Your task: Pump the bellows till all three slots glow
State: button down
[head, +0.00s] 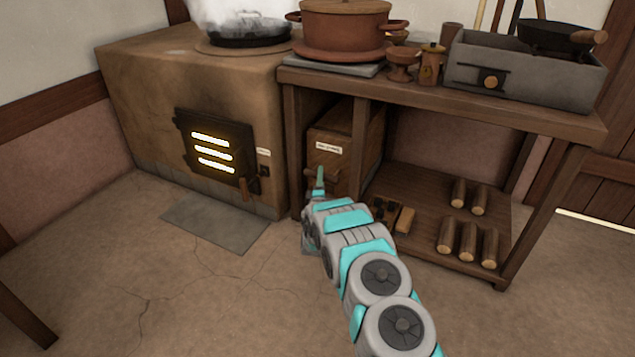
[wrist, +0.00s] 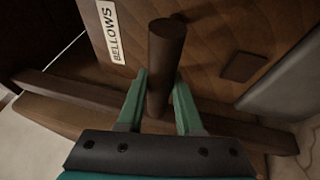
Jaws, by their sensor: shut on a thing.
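The stove's dark iron door (head: 185,140) has three horizontal slots (head: 212,153), and all three glow bright yellow-white. The wooden bellows (head: 345,135) stands under the table's left end, right of the stove, with a pale label that reads BELLOWS in the wrist view (wrist: 110,33). My gripper (head: 319,182) is at the front of the bellows. In the wrist view its green fingers (wrist: 159,103) are shut on the dark round wooden handle (wrist: 166,55). The handle's lower part is hidden behind my gripper.
A wooden table (head: 450,102) carries a clay pot (head: 345,32), a grey stone trough (head: 520,75) and small vessels. Several short logs (head: 468,238) lie on its lower shelf (head: 425,185). A grey slab (head: 215,222) lies before the stove.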

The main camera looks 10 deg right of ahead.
jog(key=c, duration=0.6)
grip_release()
jog(key=shift+p+v, duration=0.5)
jog(key=shift+v, duration=3.45)
jog(key=shift+f, duration=0.1)
